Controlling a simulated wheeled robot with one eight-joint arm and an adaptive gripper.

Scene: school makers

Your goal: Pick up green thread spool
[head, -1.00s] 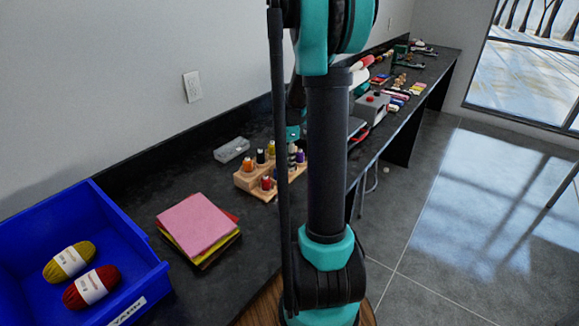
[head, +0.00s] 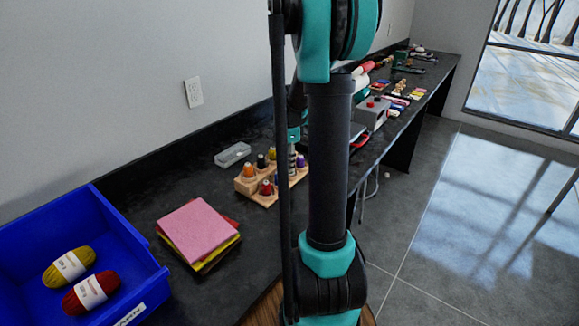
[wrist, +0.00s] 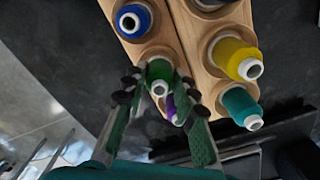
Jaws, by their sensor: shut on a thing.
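The green thread spool (wrist: 160,72) shows in the wrist view at the end of a wooden spool block (wrist: 165,53). My gripper (wrist: 161,88) has a finger on each side of the spool and is shut on it. The spool's white core end faces the camera. It still appears at its place in the block; I cannot tell whether it is lifted. A purple spool (wrist: 171,108) shows just beyond it, partly hidden by the fingers. In the head view, my arm hides the green spool and most of the gripper.
A blue spool (wrist: 133,20) shares the block; yellow (wrist: 236,58) and teal (wrist: 240,105) spools stand in the neighbouring block. In the head view, the wooden rack (head: 247,186) is between a grey box (head: 232,154) and my arm. Felt sheets (head: 197,229) and a blue bin (head: 125,240) are nearer.

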